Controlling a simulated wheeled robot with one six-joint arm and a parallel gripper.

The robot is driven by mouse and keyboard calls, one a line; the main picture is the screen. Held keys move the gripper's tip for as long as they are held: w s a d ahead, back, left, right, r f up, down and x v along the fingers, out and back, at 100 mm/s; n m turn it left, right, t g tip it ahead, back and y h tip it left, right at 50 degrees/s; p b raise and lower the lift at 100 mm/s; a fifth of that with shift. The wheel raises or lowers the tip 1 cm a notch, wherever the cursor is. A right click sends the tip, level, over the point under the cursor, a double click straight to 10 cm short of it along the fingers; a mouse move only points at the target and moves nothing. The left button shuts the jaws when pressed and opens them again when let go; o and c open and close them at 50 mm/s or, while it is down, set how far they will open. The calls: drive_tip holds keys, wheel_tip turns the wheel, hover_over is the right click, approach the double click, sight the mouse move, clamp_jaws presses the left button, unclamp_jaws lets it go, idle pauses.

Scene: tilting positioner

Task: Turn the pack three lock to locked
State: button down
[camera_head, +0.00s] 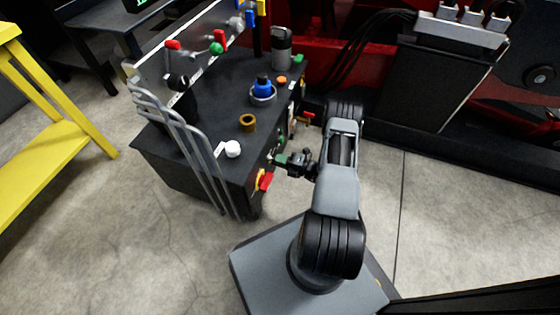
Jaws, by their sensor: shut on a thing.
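My gripper (285,161) is at the right side face of the dark bench (205,125), reaching in from the right. It is shut on a small part at that face, where a bit of green (281,158) shows at the jaws. The part is too small and too covered by the jaws to tell its shape or turn. Several small coloured fittings sit along the same face, among them a red handle (266,181) by a yellow plate (258,177) below my gripper. I cannot read which fitting is the pack three lock.
The bench top carries a white knob (232,149), a brown ring (248,122), a blue knob (263,86) and a grey canister (281,50). Grey curved rails (185,140) stand at the left. A yellow frame (55,145) is further left.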

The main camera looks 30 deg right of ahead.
idle(0.3)
drive_tip(key=c, duration=1.1)
unclamp_jaws()
drive_tip(key=shift+c, duration=0.2)
drive_tip(key=p+v, duration=0.2)
drive_tip(key=v, duration=1.2)
drive_tip(key=shift+p, duration=0.4)
drive_tip(key=shift+a, duration=0.1)
